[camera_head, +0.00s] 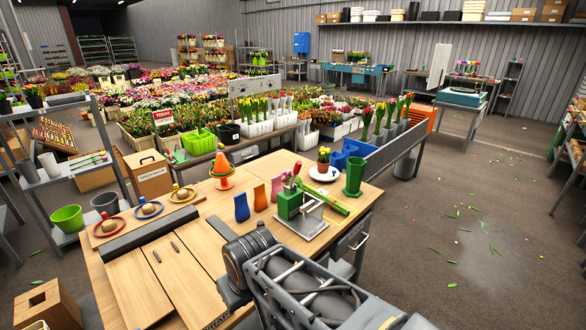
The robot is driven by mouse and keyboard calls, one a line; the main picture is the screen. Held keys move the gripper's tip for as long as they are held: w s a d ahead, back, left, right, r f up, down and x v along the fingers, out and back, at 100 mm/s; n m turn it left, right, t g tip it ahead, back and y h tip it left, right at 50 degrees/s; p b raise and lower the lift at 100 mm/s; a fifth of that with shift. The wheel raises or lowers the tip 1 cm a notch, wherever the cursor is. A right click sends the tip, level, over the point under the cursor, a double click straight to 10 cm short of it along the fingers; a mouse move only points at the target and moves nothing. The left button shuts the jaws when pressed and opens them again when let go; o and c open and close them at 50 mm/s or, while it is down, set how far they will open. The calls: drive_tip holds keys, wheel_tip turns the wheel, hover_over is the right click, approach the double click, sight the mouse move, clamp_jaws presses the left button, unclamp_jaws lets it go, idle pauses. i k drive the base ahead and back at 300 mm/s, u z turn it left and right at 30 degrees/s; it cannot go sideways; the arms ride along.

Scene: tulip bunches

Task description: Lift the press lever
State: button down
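The press (289,205) stands on the wooden workbench (215,232), a green block on a grey base plate with light metal bars at its right side. Which bar is the lever is too small to tell. A tulip bunch (325,199) lies across the press, its pink and red heads at the upper left and its green stems reaching out to the lower right. My folded arm fills the bottom middle, in front of the bench. The fingers of my gripper cannot be made out.
Blue, orange and pink paper sleeves (241,207) stand left of the press. A green vase (354,177), a white plate with a potted tulip (323,172) and an orange cone (221,166) stand behind. Round coloured trays (109,227) sit at the left. The floor at right is mostly open.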

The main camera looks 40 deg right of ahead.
sight(298, 167)
drive_tip(key=u, duration=0.1)
drive_tip(key=k, duration=1)
drive_tip(key=z, duration=0.7)
drive_tip(key=i, duration=1.35)
drive_tip(key=u, duration=0.5)
